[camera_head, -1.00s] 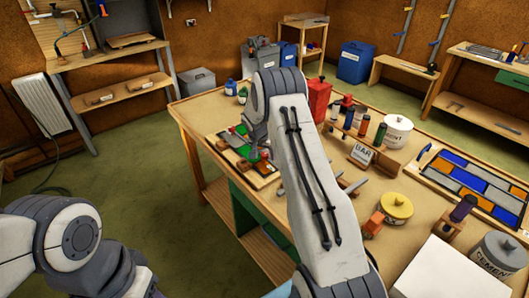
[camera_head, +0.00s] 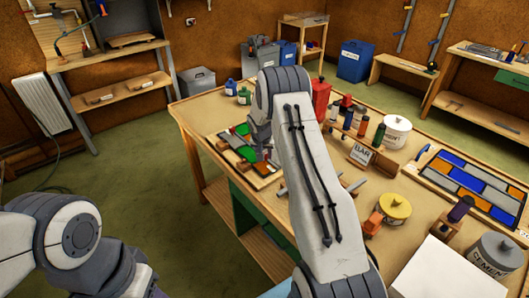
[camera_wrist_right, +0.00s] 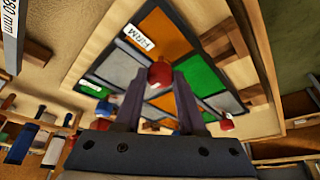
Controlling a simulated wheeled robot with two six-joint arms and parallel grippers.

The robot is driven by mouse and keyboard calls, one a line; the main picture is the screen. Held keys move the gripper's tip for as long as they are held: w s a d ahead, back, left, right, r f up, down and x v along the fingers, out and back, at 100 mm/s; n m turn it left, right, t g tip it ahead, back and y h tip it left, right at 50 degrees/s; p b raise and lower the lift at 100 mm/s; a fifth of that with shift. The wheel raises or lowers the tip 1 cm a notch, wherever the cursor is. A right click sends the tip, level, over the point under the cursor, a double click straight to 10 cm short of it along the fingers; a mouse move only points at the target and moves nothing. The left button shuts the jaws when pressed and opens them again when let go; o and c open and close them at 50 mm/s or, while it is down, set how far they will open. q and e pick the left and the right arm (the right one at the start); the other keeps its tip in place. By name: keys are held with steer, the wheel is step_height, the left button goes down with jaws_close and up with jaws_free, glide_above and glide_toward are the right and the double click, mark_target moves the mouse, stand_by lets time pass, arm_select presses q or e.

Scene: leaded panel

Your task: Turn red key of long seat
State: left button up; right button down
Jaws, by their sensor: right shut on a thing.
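The leaded panel (camera_head: 240,146) lies in its wooden frame at the far left of the bench. Its orange pane (camera_wrist_right: 165,32), green pane (camera_wrist_right: 204,78) and grey panes show in the right wrist view. My right gripper (camera_head: 262,150) is low over the panel, partly hidden behind its own arm. In the right wrist view my right gripper (camera_wrist_right: 160,88) is shut on a red key (camera_wrist_right: 159,73), which shows between its fingertips. A second red key (camera_wrist_right: 226,122) stands to the right of the fingers, apart from them. My left gripper is out of view.
Wooden blocks (camera_wrist_right: 262,65) lie along the panel's side. A blue knob (camera_wrist_right: 106,106) is left of the fingers. A red can (camera_head: 320,98), a bottle rack (camera_head: 352,128), a "BAR" sign (camera_head: 361,154) and a yellow-lidded tub (camera_head: 395,207) stand right of my right arm.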

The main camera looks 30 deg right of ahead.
steer(key=shift+d+r+n+y+p, duration=0.15)
steer(key=shift+n+y+p, duration=0.25)
steer(key=shift+n+p, duration=0.55)
steer(key=shift+n+t+y, duration=0.3)
steer(key=shift+n, duration=0.55)
steer(key=shift+f+n+b, duration=0.25)
steer(key=shift+n+b, duration=0.15)
steer(key=shift+b, duration=0.15)
steer(key=n+y+b, duration=0.1)
steer(key=n+b, duration=0.2)
steer(key=b, duration=0.2)
steer(key=n+y+b, duration=0.1)
steer(key=n+b, duration=0.2)
steer(key=b, duration=0.3)
steer(key=shift+d+f+n+y, duration=0.2)
steer(key=shift+n+y, duration=0.2)
steer(key=n+b, duration=0.1)
steer(key=n+y+b, duration=0.1)
steer(key=shift+r+n, duration=0.2)
steer(key=shift+n, duration=0.1)
steer(key=shift+r+n+g+y, duration=0.1)
steer(key=shift+n+g+y, duration=0.35)
steer(key=shift+n, duration=0.85)
steer(key=c, duration=0.5)
jaws_free()
